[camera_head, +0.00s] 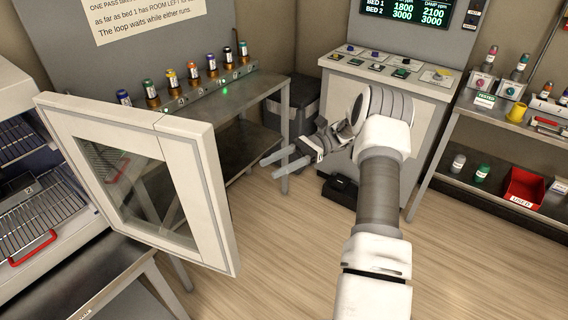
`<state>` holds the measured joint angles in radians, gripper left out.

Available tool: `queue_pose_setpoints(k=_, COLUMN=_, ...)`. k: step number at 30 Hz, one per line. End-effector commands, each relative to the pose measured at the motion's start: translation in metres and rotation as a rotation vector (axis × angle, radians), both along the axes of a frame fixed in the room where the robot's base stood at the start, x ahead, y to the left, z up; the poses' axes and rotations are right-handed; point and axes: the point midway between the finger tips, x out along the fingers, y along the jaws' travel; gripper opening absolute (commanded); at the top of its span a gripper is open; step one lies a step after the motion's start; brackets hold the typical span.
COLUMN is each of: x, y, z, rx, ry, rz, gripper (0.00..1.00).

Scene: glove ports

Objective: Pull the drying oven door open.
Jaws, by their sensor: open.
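The drying oven door (205,175) is a white framed panel with a glass window, at the left of the head view. It stands swung out from the white oven body (12,90), so the oven's inside shows. Wire racks (45,195) are visible inside. My gripper (272,167) is to the right of the door, apart from it in the picture. Its two fingers point left and are spread with nothing between them. The door's handle is not clearly visible.
A metal bench (275,82) with several capped vials stands behind the door. A control console (400,75) is beyond my arm. A shelf (500,125) at right holds vials and a red bin (523,188). The wooden floor (285,260) between door and arm is clear.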

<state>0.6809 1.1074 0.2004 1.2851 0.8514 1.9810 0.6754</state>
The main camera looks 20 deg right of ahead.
Motion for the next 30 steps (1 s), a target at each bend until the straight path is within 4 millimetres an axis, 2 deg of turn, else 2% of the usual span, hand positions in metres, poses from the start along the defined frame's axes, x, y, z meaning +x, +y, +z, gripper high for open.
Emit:
queue_pose_setpoints(k=3, x=0.003, y=-0.013, z=0.0, rx=0.004, ry=-0.002, rz=-0.001, gripper=0.52)
queue_pose_setpoints(k=9, x=0.005, y=-0.024, z=0.0, rx=0.001, ry=-0.002, rz=-0.001, gripper=0.52)
queue_pose_setpoints(k=30, x=0.005, y=-0.025, z=0.001, rx=0.001, ry=-0.001, rz=-0.001, gripper=0.52)
